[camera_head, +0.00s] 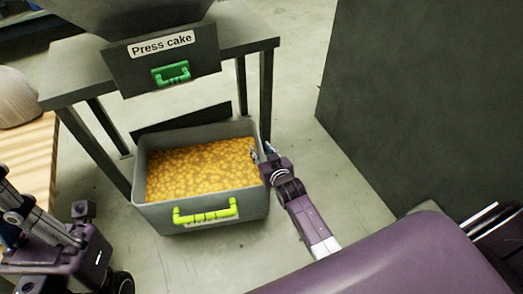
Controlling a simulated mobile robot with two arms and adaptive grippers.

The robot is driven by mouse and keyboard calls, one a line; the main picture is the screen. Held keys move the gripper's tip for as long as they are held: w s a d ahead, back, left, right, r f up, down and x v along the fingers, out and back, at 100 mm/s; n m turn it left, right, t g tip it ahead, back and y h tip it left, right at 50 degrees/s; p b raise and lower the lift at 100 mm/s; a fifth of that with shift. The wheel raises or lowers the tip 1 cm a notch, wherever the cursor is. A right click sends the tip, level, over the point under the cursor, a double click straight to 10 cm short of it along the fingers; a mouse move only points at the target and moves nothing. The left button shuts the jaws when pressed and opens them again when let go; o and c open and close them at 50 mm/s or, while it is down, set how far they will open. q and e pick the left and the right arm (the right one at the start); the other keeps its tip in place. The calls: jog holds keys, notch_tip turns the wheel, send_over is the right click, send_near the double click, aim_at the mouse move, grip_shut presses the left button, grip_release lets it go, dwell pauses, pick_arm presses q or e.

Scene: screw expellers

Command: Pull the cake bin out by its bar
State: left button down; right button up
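The cake bin (155,217) is a grey open box full of yellow-orange press cake (200,168). It stands on the floor at the front of the press stand, in the head view. Its yellow-green bar (206,211) runs across the front wall, over a pale label that it partly hides. My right gripper (262,153) is at the bin's right rim, apart from the bar. Its fingers look spread with nothing between them; I cannot tell whether they touch the rim.
The dark stand (262,47) rises behind the bin, with legs on both sides. Its "Press cake" panel (123,68) carries a green handle (171,74). A wooden surface (32,150) is at left, a large dark block (420,100) at right. Floor shows between stand and block.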

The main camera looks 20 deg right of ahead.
jog(key=shift+s, duration=0.15)
jog(key=v, duration=1.1)
jog(key=shift+s+r, duration=0.15)
jog(key=shift+s, duration=0.2)
